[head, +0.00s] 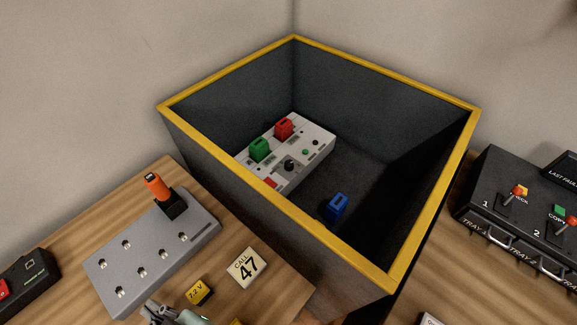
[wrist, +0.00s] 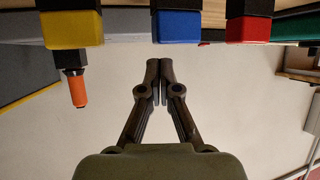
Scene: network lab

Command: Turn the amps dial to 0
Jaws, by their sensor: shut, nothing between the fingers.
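The white control panel (head: 312,148) lies inside the deep dark bin with a yellow rim. A small black round knob (head: 289,165) is on its near part, and smaller round controls are to its right. I cannot read which one is the amps dial or where it points. In the wrist view my gripper (wrist: 160,68) has its two dark fingers together, with nothing between them. No dial shows near the fingertips there. A dark piece that may be my gripper shows at the bottom edge of the head view, outside the bin.
The bin's yellow rim (head: 230,73) stands above the panel. Green (head: 259,150) and red (head: 284,128) blocks are on the panel; a blue block (head: 336,207) is beside it. A black switch box (head: 505,190) is right.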

